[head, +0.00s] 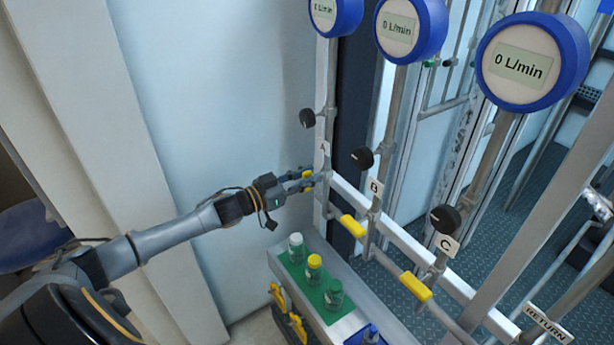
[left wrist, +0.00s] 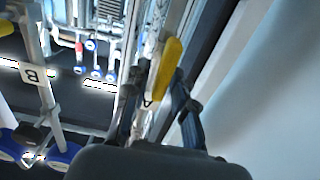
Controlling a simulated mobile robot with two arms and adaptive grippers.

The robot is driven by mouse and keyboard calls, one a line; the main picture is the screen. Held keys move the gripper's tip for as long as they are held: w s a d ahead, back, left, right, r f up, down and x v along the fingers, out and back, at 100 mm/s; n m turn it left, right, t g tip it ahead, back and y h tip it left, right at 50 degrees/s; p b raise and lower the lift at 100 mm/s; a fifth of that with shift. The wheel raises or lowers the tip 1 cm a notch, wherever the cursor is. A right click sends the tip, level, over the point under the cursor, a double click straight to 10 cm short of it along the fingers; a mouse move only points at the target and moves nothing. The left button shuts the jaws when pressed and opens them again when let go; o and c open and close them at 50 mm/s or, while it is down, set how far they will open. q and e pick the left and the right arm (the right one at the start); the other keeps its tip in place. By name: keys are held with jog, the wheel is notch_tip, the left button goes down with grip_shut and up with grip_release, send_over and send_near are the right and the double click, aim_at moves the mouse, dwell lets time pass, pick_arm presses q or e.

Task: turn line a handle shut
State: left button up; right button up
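The line A handle (head: 307,174) is yellow and sits by the leftmost pipe, below the A label (head: 324,148). In the head view it is partly hidden by my left gripper (head: 301,181). In the left wrist view the yellow handle (left wrist: 168,68) stands between the two dark fingers of my left gripper (left wrist: 160,105). The fingers are apart, with a gap visible beside the handle; whether one touches it I cannot tell. My right gripper is in neither view.
The line B handle (head: 353,226) and line C handle (head: 415,286) are yellow, to the right. Black knobs (head: 362,158) and round blue gauges (head: 533,62) reading 0 L/min sit above. Bottles (head: 314,268) stand on a green mat below. A pale wall is behind my left arm.

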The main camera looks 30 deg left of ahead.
pick_arm(q)
grip_shut()
jog(key=shift+m, duration=0.3)
jog(key=m, duration=0.3)
jog(key=shift+s+d, duration=0.1)
jog(key=shift+d, duration=0.15)
jog(key=m+b, duration=0.1)
jog(key=m, duration=0.3)
jog(key=f+m+b, duration=0.1)
jog(key=m+b, duration=0.1)
jog(key=m, duration=0.3)
jog(key=d+m+b, duration=0.1)
jog(key=m+b, duration=0.1)
jog(key=m, duration=0.3)
jog(key=shift+s+f, duration=0.25)
jog(key=shift+f, duration=0.05)
jog(key=shift+m, duration=0.4)
jog(key=shift+o, duration=2.1)
grip_release()
